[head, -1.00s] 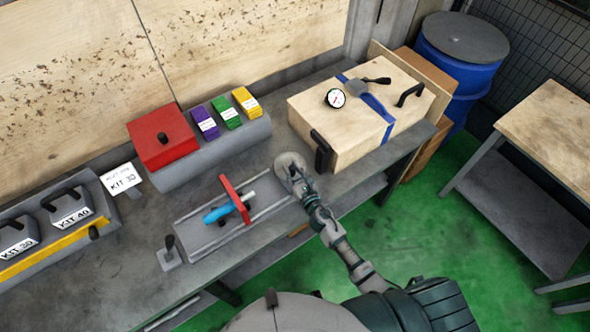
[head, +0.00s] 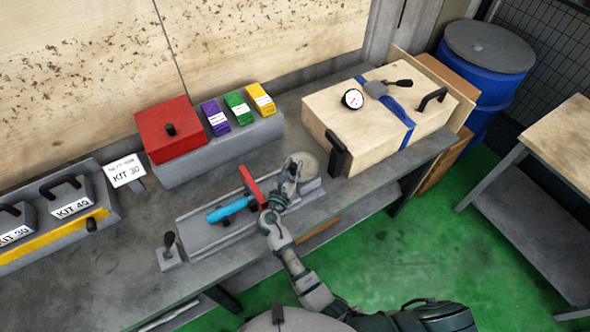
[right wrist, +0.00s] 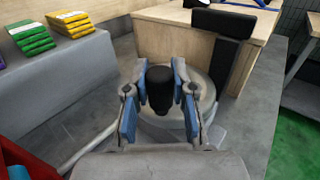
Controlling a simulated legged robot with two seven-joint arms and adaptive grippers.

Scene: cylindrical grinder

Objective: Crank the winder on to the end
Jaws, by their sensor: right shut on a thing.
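The winder is a round grey disc (head: 310,162) at the right end of a grey slide bed (head: 195,240). It also shows in the right wrist view (right wrist: 206,100) with an upright black knob (right wrist: 160,92). My right gripper (head: 292,170) is over the left front of the disc. In the right wrist view its blue-padded fingers (right wrist: 160,84) are shut on the knob, one on each side. On the bed are a blue cylinder (head: 230,208) and a red plate (head: 249,180), partly hidden by my right arm. My left gripper is out of view.
A wooden box (head: 340,110) with a gauge and black handles stands close right of the disc. A red block (head: 170,135) and purple, green and yellow blocks lie on a grey shelf behind. A small black lever (head: 170,245) stands left of the bed.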

